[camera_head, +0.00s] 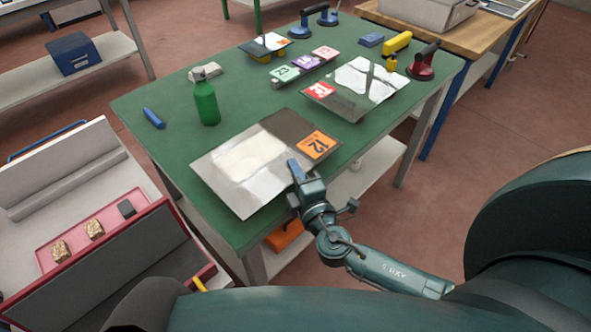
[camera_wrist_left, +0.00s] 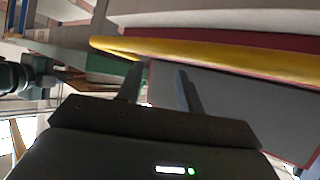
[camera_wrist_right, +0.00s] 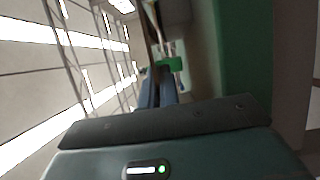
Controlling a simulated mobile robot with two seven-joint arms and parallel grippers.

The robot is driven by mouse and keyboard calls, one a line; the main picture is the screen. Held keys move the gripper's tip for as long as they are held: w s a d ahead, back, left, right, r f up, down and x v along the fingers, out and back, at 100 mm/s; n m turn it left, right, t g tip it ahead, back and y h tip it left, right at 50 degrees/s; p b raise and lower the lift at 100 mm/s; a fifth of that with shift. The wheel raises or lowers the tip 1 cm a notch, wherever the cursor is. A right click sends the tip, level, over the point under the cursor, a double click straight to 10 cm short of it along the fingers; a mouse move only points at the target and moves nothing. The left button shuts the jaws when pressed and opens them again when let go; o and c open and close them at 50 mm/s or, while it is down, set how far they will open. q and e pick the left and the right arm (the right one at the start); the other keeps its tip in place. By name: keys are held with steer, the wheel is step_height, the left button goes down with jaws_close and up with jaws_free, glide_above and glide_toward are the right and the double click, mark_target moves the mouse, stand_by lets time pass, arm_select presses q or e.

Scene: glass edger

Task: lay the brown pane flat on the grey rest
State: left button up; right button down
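The brown pane, glossy and brown-grey with an orange "12" label, appears in the head view (camera_head: 283,128), level at the front of the green table. Whether it touches the tabletop is hard to tell. My right gripper (camera_head: 294,168) is at its near edge, fingers close together and apparently shut on that edge. In the right wrist view the fingers (camera_wrist_right: 158,88) nearly meet; the thin pane is hard to make out there. The grey rest seems to be the dark grey slab (camera_head: 105,262) on the red-edged machine at left. My left gripper (camera_wrist_left: 160,88) is open and empty near the machine's yellow bar (camera_wrist_left: 200,60).
The green table (camera_head: 165,165) also bears a green bottle (camera_head: 206,100), a blue marker (camera_head: 153,118), a pane with a red label (camera_head: 345,100), a smaller dark pane (camera_head: 258,50) and suction cups (camera_head: 423,65). A pink tray (camera_head: 118,210) lies on the machine.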

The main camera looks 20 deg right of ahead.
arm_select(q)
steer(key=shift+d+f+b, duration=0.1)
steer(key=shift+f+b, duration=0.4)
arm_select(e)
steer(key=shift+f, duration=0.3)
steer(key=c, duration=1.6)
jaws_free()
steer(key=shift+o, duration=0.2)
steer(key=shift+f, duration=0.2)
steer(key=shift+s, duration=0.35)
arm_select(q)
steer(key=shift+w+d+n+b, duration=0.15)
steer(key=shift+n+b, duration=0.25)
steer(key=shift+b, duration=0.4)
arm_select(e)
steer(key=s, duration=0.6)
steer(key=shift+s+a+r, duration=0.15)
steer(key=shift+s+a, duration=0.05)
steer(key=shift+s, duration=0.2)
arm_select(q)
steer(key=shift+f, duration=0.25)
